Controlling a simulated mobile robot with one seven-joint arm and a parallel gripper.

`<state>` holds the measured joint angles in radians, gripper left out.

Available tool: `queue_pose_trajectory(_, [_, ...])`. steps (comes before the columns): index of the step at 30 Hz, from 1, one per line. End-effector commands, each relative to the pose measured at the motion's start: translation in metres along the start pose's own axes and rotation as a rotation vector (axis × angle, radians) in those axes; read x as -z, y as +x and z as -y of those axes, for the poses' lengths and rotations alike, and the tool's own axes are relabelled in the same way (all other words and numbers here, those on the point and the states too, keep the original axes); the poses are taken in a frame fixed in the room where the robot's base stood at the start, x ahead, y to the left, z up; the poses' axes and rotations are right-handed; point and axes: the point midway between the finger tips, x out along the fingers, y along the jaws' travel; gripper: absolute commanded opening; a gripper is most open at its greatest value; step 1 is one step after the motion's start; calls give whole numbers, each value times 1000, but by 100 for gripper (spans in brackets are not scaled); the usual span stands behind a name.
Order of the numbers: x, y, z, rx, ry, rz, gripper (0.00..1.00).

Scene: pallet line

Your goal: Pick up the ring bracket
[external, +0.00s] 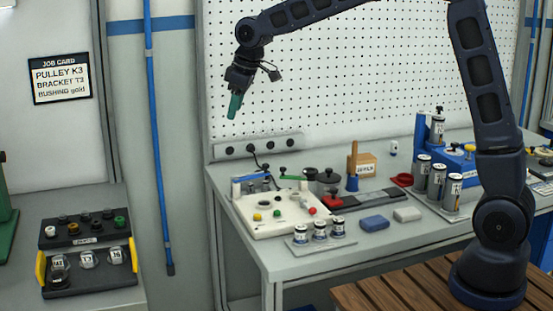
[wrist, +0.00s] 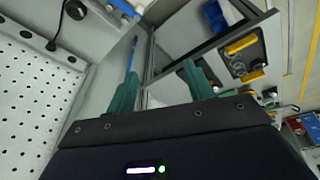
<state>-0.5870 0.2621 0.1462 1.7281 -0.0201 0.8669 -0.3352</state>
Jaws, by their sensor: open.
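My gripper (external: 234,107) has green fingers and is raised in front of the pegboard, above and left of the bench. In the wrist view my gripper (wrist: 158,82) shows two fingers spread apart with nothing between them. I cannot tell for sure which thing is the ring bracket.
A black tray (external: 93,280) with yellow handles stands on the left counter. A job card (external: 59,80) hangs on the wall.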

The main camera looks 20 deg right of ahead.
Motion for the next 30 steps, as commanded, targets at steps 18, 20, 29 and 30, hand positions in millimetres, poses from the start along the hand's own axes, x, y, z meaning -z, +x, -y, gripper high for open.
queue_pose_trajectory(18, [156, 188, 180, 157, -361, -5, 53])
queue_pose_trajectory(20, [164, 205, 200, 171, -390, -6, 53])
queue_pose_trajectory(29, [184, 252, 257, 207, -470, -12, 53])
queue_pose_trajectory(30, [184, 254, 258, 209, -472, -12, 53])
